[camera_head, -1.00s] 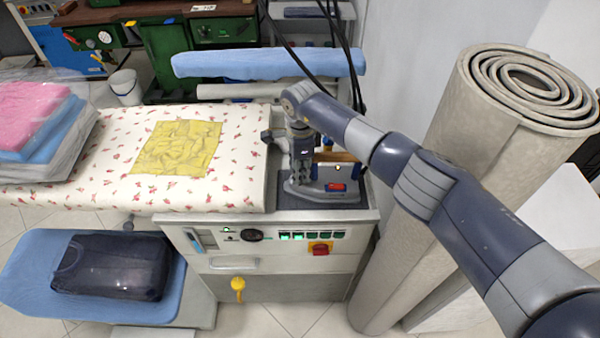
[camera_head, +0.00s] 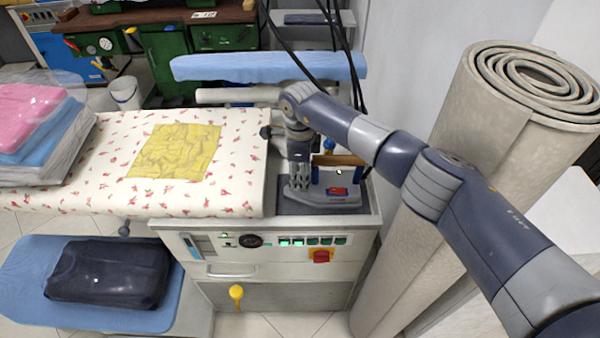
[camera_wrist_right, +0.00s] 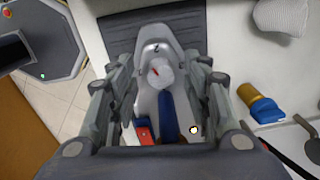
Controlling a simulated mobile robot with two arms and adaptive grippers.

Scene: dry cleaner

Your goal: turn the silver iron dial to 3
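The silver iron (camera_head: 330,201) sits on a dark rest at the right end of the ironing station. My right gripper (camera_head: 299,186) is lowered over the iron's left part in the head view. In the right wrist view, the iron's pale dial (camera_wrist_right: 160,76) with a red pointer mark lies between the two fingers of my right gripper (camera_wrist_right: 158,82). The fingers are spread apart, with visible gaps on both sides of the dial. A red patch (camera_wrist_right: 145,133) and a blue part show nearer the wrist. My left gripper is not in view.
A floral ironing board (camera_head: 100,150) with a yellow cloth (camera_head: 175,150) lies left of the iron. The control panel (camera_head: 270,242) is below it. A rolled grey carpet (camera_head: 480,120) stands close on the right, beside my arm. Black cables hang behind the iron.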

